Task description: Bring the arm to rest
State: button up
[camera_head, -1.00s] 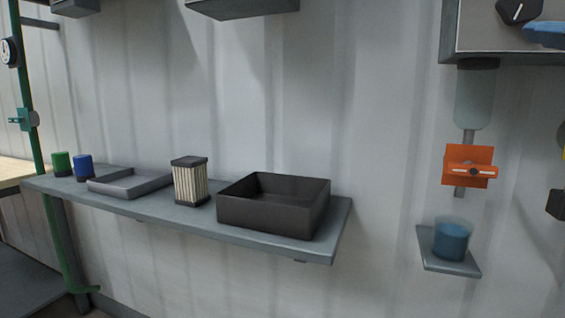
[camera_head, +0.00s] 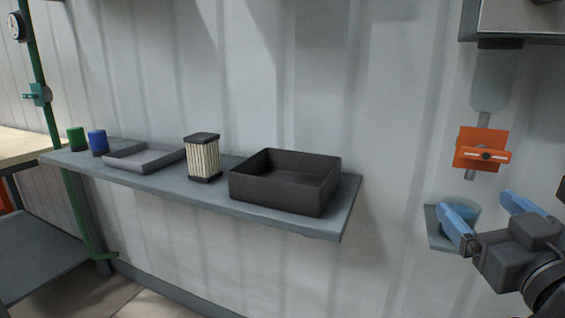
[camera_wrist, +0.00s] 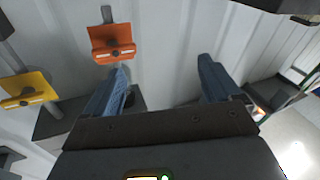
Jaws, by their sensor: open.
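My gripper (camera_head: 487,214) is at the lower right of the head view, with two blue fingers spread apart and nothing between them. In the wrist view my gripper (camera_wrist: 165,88) is also open and empty, with the pale corrugated wall beyond it. I cannot tell the distance between fingers and cup.
An orange valve plate (camera_head: 481,147) hangs above the small shelf. A long shelf (camera_head: 290,222) holds a black bin (camera_head: 280,196), a ribbed filter (camera_head: 203,160), a grey tray (camera_head: 135,163), and blue (camera_head: 97,143) and green (camera_head: 76,139) cylinders. The wrist view shows a yellow plate (camera_wrist: 27,91).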

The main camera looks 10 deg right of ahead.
jog(key=s+a+f+m+g+y+p, duration=0.1)
jog(key=s+a+f, duration=0.3)
jog(key=s+f, duration=0.3)
jog(key=s+a+f+g+y+p, duration=0.1)
jog(key=s+a+f, duration=0.4)
jog(key=s+f, duration=0.2)
jog(key=s+a+f+g+y+p, duration=0.1)
jog(key=s, duration=0.8)
jog(key=s+a+f+n+y, duration=0.1)
jog(key=s+a, duration=0.1)
jog(key=s, duration=0.7)
jog(key=shift+a+f+g+p, duration=0.15)
jog(key=shift+a+g+p, duration=0.15)
jog(key=shift+g+p, duration=0.1)
jog(key=shift+s, duration=0.1)
dwell(2.0)
